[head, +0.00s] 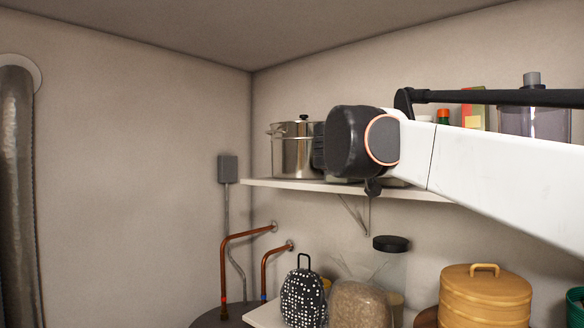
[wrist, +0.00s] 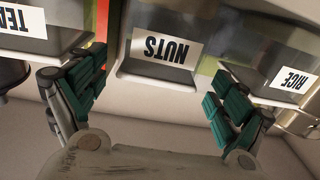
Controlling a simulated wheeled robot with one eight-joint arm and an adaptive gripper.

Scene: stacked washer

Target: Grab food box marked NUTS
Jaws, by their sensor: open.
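The box marked NUTS (wrist: 158,51) is grey with a white label. It shows upside down at the top middle of the wrist view. My gripper (wrist: 160,68) is open, with one green-padded finger to the left of the box and one to the right. Gaps show between the pads and the box, and nothing is held. I cannot tell how far the fingertips reach along its sides. In the head view the NUTS box and my fingers are hidden behind my arm, which extends along the upper shelf (head: 285,184).
In the wrist view, a box marked RICE (wrist: 288,80) is close on the right and another labelled box (wrist: 22,20) on the left. A yellow canister (head: 485,297) and lidded jar (head: 391,262) are below.

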